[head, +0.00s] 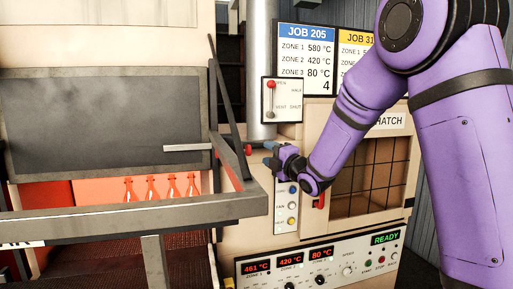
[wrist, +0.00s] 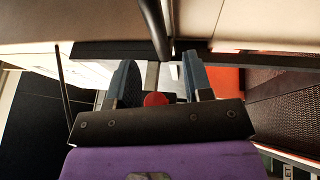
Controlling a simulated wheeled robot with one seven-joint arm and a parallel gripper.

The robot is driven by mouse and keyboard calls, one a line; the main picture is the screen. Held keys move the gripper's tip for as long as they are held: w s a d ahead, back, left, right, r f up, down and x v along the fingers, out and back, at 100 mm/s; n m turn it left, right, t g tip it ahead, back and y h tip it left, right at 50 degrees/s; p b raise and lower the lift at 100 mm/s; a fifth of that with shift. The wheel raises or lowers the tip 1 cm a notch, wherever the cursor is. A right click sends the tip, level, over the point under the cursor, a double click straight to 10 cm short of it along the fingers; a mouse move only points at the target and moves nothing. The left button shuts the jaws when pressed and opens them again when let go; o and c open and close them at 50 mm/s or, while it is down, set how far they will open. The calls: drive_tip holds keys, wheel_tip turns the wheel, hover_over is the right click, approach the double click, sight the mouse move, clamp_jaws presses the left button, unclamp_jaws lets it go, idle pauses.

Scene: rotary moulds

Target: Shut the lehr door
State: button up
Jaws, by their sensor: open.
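The lehr door looks to be the dark grey panel (head: 90,118) at the left in the head view. An opening below it shows an orange glow and several red-orange bottles (head: 160,187). A pale bar handle (head: 188,147) sits at its lower right. My gripper (head: 268,155) is open, right of the door, with its blue fingertips pointing left towards a small red knob (head: 248,150). In the wrist view a red round end (wrist: 155,99) shows between the open fingers of my gripper (wrist: 160,78). I cannot tell whether the fingers touch it.
A grey rail (head: 130,215) runs in front of the opening. A dark slanted bar (head: 226,105) stands between door and gripper. A button panel (head: 286,207) is just below my gripper, and a hatch with a grid (head: 365,180) is to the right. A control panel (head: 320,268) reads READY.

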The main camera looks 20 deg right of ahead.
sight(258, 147)
drive_tip(key=x, duration=0.6)
drive_tip(key=shift+w+a, duration=0.15)
drive_tip(key=shift+w, duration=0.25)
drive_tip(key=shift+c, duration=0.2)
clamp_jaws()
